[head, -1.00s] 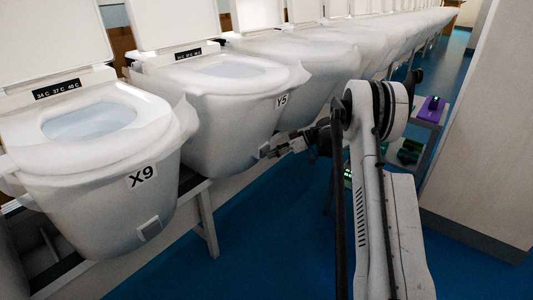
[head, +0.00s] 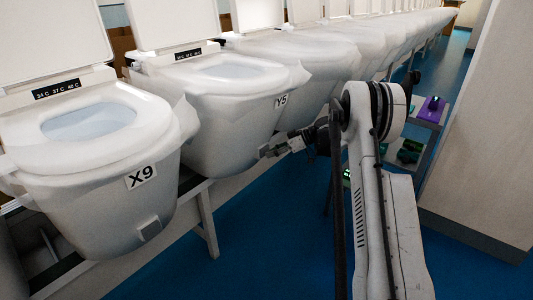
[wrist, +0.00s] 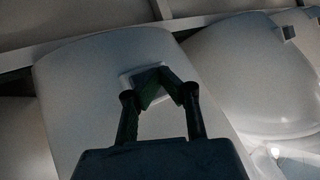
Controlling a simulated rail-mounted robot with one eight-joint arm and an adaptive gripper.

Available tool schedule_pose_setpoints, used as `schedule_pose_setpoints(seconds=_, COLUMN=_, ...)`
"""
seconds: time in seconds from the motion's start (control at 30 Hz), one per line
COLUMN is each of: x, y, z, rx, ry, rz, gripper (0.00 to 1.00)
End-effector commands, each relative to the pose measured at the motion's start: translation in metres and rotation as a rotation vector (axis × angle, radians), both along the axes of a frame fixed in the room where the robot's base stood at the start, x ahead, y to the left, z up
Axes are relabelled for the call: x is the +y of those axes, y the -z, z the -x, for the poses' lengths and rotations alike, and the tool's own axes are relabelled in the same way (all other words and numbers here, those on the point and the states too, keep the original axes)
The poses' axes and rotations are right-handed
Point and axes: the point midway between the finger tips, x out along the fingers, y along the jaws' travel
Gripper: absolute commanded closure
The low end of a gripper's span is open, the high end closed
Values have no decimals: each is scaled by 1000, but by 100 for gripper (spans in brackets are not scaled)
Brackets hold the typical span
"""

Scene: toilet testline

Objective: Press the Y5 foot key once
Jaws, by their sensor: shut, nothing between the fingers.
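The Y5 toilet (head: 225,115) is a white bowl with a black "Y5" label near its right rim. Its foot key (wrist: 128,80) is a small pale square plate low on the bowl's front; in the wrist view it shows around and behind my fingertips. My gripper (head: 270,151) is at this key in the head view, and its dark fingers (wrist: 157,82) are closed together with nothing between them. The fingertips overlap the key and cover much of it. I cannot tell whether they touch it or how far it is pushed in.
The X9 toilet (head: 95,160), with its own foot key (head: 150,229), stands to the left. More white toilets (head: 305,60) run back to the right. A shelf with a purple item (head: 433,108) and a pale wall panel (head: 485,130) stand right of my arm. Blue floor (head: 270,240) is clear in front.

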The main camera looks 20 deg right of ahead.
Motion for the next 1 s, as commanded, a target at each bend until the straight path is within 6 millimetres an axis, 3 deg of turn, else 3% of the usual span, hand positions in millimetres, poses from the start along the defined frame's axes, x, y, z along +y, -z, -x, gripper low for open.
schedule_pose_setpoints(seconds=1.0, x=-12, y=0, z=24, rx=0, ry=1, rz=0, gripper=100)
